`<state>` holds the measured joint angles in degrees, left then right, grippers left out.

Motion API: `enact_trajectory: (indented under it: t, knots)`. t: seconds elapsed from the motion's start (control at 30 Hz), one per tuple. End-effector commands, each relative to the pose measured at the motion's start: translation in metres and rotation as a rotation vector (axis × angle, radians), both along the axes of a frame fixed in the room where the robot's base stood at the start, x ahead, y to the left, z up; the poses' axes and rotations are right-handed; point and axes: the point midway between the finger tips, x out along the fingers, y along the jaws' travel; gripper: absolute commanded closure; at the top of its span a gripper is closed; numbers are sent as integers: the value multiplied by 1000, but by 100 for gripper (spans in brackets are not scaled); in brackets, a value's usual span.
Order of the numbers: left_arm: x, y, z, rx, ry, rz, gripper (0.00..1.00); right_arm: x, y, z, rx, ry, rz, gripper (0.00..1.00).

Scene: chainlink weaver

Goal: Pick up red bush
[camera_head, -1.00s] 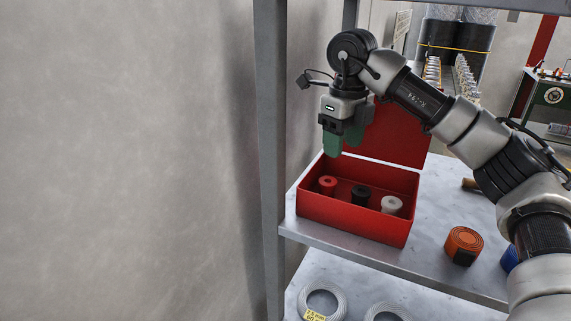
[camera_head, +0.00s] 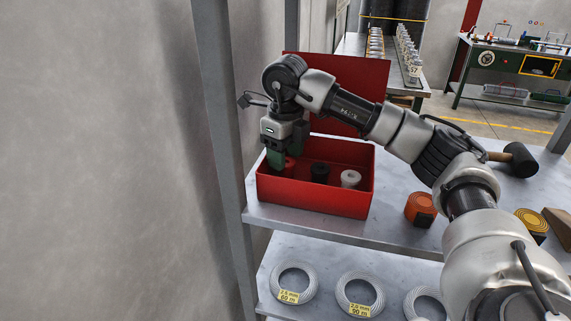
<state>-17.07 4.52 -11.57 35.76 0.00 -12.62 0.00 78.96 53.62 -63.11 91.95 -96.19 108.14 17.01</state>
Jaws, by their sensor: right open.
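The red bush (camera_head: 290,164) stands at the left inside the open red box (camera_head: 313,196) on the upper shelf. My right gripper (camera_head: 281,160) points down into the left part of the box, right at the red bush. Its green fingers are open and partly cover the bush. Whether the fingers stand around it or just in front of it I cannot tell. A black bush (camera_head: 320,172) and a white bush (camera_head: 350,178) stand to the right in the same box. My left gripper is not in view.
The raised red lid (camera_head: 350,85) stands behind the box. A grey shelf post (camera_head: 222,150) is close on the left. An orange strap roll (camera_head: 420,208), a mallet (camera_head: 518,160) and a yellow roll (camera_head: 532,222) lie to the right. Wire coils (camera_head: 293,283) lie on the lower shelf.

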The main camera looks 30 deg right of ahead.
Motion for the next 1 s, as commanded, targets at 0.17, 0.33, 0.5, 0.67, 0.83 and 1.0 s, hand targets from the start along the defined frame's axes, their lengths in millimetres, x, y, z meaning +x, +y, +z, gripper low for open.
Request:
enact_trajectory:
  t: [0.17, 0.33, 0.5, 0.67, 0.83, 1.0]
  knots:
    - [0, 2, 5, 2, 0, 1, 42, 0, 0, -15, -1, -1, 0, 45]
    - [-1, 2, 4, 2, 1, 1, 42, 0, 0, -17, -1, -1, 0, 45]
    - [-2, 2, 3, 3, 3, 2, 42, 0, 0, -16, 1, -2, 1, 65]
    - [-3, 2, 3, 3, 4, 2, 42, 0, 0, -16, 1, -2, 1, 80]
    - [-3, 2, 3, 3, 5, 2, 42, 0, 0, -16, 1, -2, 1, 80]
    - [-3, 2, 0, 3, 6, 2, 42, 1, 0, -7, 2, -5, 0, 80]
